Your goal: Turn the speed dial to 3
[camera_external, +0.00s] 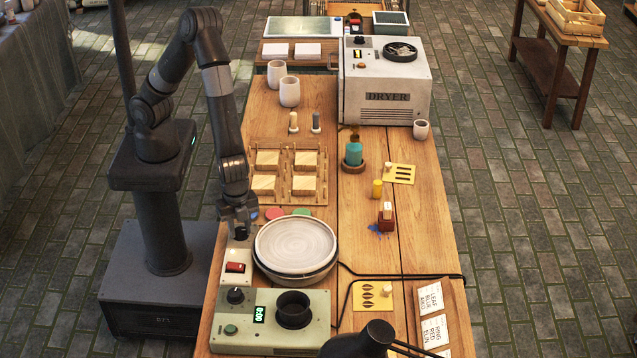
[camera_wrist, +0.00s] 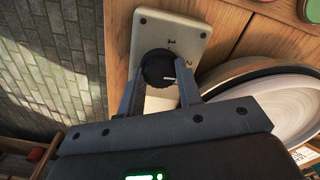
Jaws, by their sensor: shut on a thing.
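The speed dial (camera_wrist: 157,68) is a round black knob on a cream control panel (camera_wrist: 190,25). My gripper (camera_wrist: 159,80) has one finger on each side of it and is shut on it. The white mark on the knob points right, a little below the printed 2. The 1 is above the knob; no 3 can be seen, as my fingers and gripper body cover the lower panel. In the external view my gripper (camera_external: 240,226) reaches down onto the far end of the control panel (camera_external: 231,284), mostly hiding the dial.
A round plate on a wheel (camera_external: 296,245) stands close to the right of my gripper. A red switch (camera_external: 235,267) is on the near part of the panel. A green box with a black cup (camera_external: 293,310) is in front. Red and green discs (camera_external: 301,212) lie behind.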

